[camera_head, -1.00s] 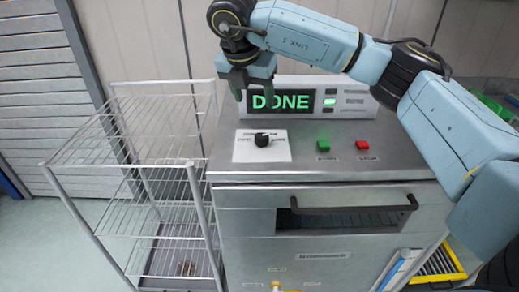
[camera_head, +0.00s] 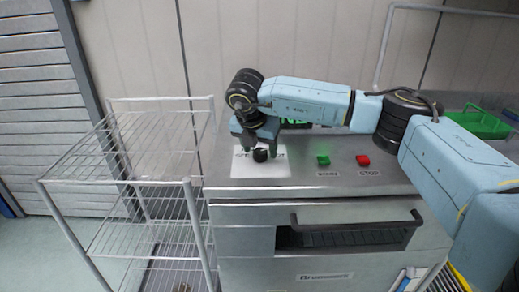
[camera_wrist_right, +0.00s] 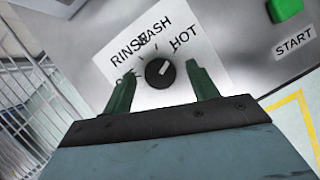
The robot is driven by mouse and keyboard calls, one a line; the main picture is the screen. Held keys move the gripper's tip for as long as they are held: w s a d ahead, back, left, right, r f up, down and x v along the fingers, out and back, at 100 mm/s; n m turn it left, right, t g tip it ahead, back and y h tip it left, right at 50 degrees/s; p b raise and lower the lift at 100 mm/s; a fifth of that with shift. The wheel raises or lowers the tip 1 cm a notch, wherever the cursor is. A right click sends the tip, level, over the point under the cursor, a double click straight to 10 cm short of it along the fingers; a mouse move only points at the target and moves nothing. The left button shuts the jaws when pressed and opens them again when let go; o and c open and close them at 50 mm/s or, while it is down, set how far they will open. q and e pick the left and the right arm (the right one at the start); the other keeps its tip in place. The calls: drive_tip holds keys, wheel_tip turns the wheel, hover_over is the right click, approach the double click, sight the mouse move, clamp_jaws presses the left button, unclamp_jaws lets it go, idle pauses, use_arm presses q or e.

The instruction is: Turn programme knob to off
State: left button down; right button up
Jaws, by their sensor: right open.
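The black programme knob (camera_head: 260,155) sits on a white label plate (camera_head: 247,170) on top of the steel machine. In the right wrist view the knob (camera_wrist_right: 160,72) shows a small white mark toward HOT, at the right of the dial. RINSE and WASH are readable; the label at the left is partly hidden by a finger. My right gripper (camera_head: 261,150) is over the knob from behind. In the wrist view its green fingers (camera_wrist_right: 161,85) are open, one on each side of the knob, with gaps visible. My left gripper is out of view.
A green START button (camera_head: 323,160) and a red STOP button (camera_head: 363,160) lie right of the plate. My arm covers most of the display (camera_head: 297,124). A wire rack (camera_head: 117,183) stands left, and a dark oven handle (camera_head: 357,223) projects at the front.

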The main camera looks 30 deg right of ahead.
drive_tip(key=shift+d+f, duration=0.1)
drive_tip(key=shift+f, duration=0.05)
drive_tip(key=c, duration=1)
